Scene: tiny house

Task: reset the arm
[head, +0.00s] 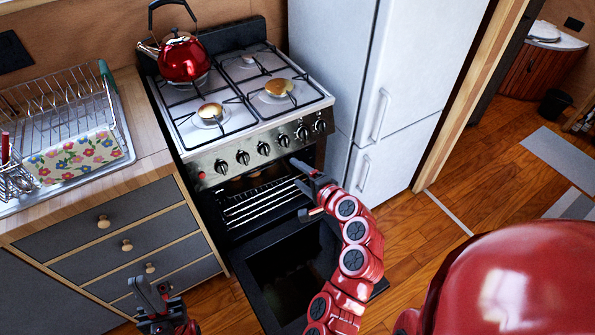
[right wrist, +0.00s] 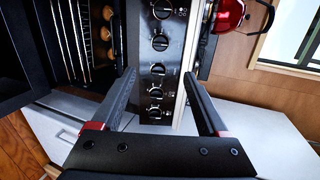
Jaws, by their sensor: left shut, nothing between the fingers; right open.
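My right arm reaches from the bottom of the head view up to the oven. My right gripper (head: 299,188) is open and empty in front of the oven, below the knobs. In the right wrist view its two fingers (right wrist: 160,76) stand apart, with the knob panel (right wrist: 158,60) beyond them. My left gripper (head: 148,287) is shut and empty, low in front of the grey drawers (head: 115,236). The oven door (head: 262,312) hangs open and lowered, and my right arm partly covers it. The oven rack (head: 258,204) shows inside the opening.
A red kettle (head: 184,60) stands on the stove (head: 238,92). A dish rack (head: 62,98) sits on the left counter. The white fridge (head: 388,125) stands right of the stove. Small brown things (right wrist: 107,12) show by the rack.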

